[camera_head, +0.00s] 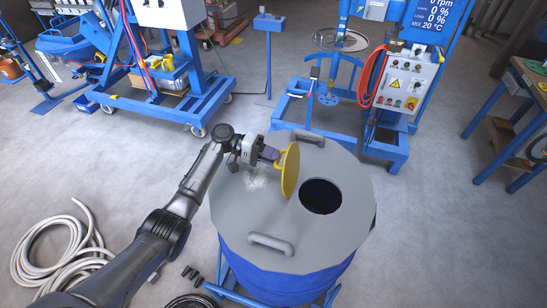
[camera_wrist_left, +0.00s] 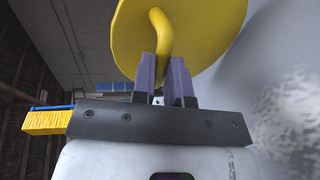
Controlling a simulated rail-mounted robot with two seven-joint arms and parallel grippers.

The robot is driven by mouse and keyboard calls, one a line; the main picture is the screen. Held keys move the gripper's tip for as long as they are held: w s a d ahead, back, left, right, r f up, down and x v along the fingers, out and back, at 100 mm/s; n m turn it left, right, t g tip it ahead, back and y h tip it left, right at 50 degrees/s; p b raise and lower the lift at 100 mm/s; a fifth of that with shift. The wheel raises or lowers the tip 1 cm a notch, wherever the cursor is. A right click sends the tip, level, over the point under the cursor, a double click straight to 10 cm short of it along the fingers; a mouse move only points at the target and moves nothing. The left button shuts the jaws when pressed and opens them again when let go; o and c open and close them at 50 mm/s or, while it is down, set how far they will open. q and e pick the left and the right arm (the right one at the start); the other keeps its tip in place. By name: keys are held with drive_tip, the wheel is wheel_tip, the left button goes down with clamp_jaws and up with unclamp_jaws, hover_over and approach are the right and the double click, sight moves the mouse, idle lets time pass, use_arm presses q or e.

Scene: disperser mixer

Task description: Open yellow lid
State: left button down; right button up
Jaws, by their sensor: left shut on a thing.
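The yellow lid (camera_head: 290,171) stands tilted up, nearly on edge, beside the dark round opening (camera_head: 320,196) in the grey top (camera_head: 245,212) of a blue drum (camera_head: 300,285). The opening is uncovered. My left gripper (camera_head: 275,156) comes in from the left and is shut on the lid's handle. In the left wrist view the lid (camera_wrist_left: 205,30) fills the upper middle, and its bent yellow handle (camera_wrist_left: 163,35) runs down between the purple fingers of my gripper (camera_wrist_left: 170,78). My right gripper is not in view.
Two grey handles (camera_head: 271,243) stand up from the drum top. A blue mixer stand with a control box (camera_head: 405,83) is behind the drum. A coiled pale hose (camera_head: 60,250) lies at the left. A blue table (camera_head: 515,120) stands at the right. Floor is clear at the lower right.

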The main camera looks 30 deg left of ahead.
use_arm(q)
drive_tip(key=shift+f, duration=0.25)
drive_tip(key=c, duration=1.6)
unclamp_jaws()
drive_tip(key=o, duration=0.5)
drive_tip(key=shift+d, duration=0.1)
drive_tip(key=shift+c, duration=0.2)
drive_tip(key=shift+r, duration=0.1)
drive_tip(key=b+v, duration=0.2)
drive_tip(key=v, duration=1.2)
drive_tip(key=shift+w, duration=0.1)
